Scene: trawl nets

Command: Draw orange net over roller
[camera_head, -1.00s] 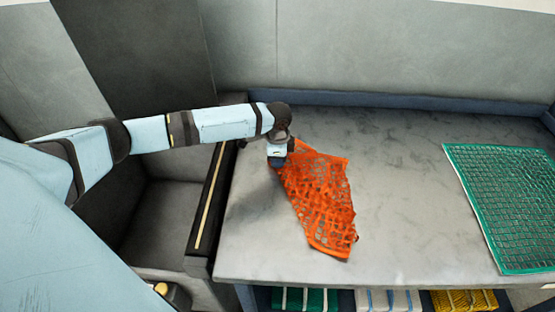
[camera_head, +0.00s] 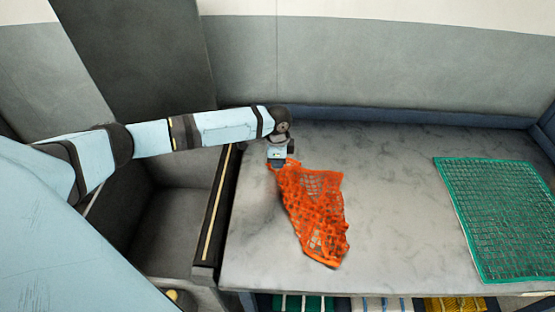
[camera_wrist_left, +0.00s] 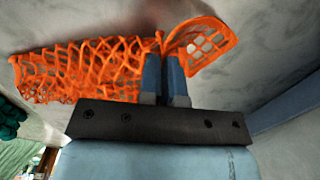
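The orange net (camera_head: 317,215) lies crumpled on the left part of the grey table, its upper left corner drawn up to my left gripper (camera_head: 277,163). In the left wrist view the fingers (camera_wrist_left: 163,72) are close together with the orange net (camera_wrist_left: 85,70) bunched between them, and a flap of it sticks out to the right. The black roller (camera_head: 212,215) with a pale stripe runs along the table's left edge, just left of the gripper and the net. No part of the net lies over it. My right gripper is not in view.
A green net (camera_head: 497,215) lies flat on the right of the table (camera_head: 390,230). Folded green, white and yellow pieces sit below the front edge. A dark bin (camera_head: 175,220) opens left of the roller. A raised blue rim runs along the back.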

